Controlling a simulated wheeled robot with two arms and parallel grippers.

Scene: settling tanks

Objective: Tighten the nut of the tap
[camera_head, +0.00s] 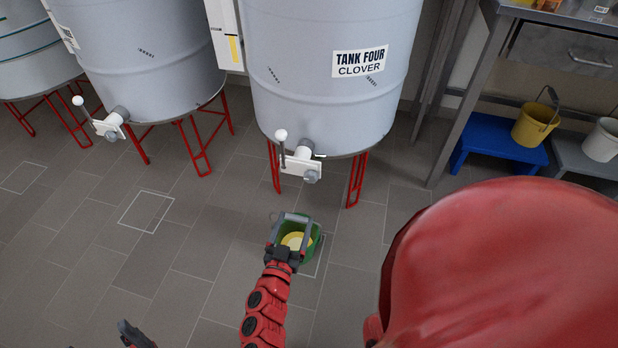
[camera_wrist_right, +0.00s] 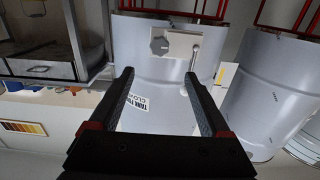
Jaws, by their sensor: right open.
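The tap (camera_head: 298,164) sits low on the front of the tank marked TANK FOUR CLOVER (camera_head: 330,100). It has a white block, an upright lever with a white ball (camera_head: 281,135) and a grey ridged nut (camera_head: 311,177) at its front. In the right wrist view, which is upside down, the nut (camera_wrist_right: 159,45) appears beyond my fingertips. My right gripper (camera_head: 292,217) is open and empty, in front of the tap and apart from it. It also shows in the wrist view (camera_wrist_right: 158,74). A dark part of my left gripper (camera_head: 130,332) shows at the bottom edge; its jaws are unclear.
A green bucket (camera_head: 317,246) with yellow inside stands on the floor behind my right gripper in the picture. Another tank (camera_head: 145,60) with a similar tap (camera_head: 108,125) is at left. A blue step (camera_head: 490,145) with a yellow bucket (camera_head: 535,125) is at right.

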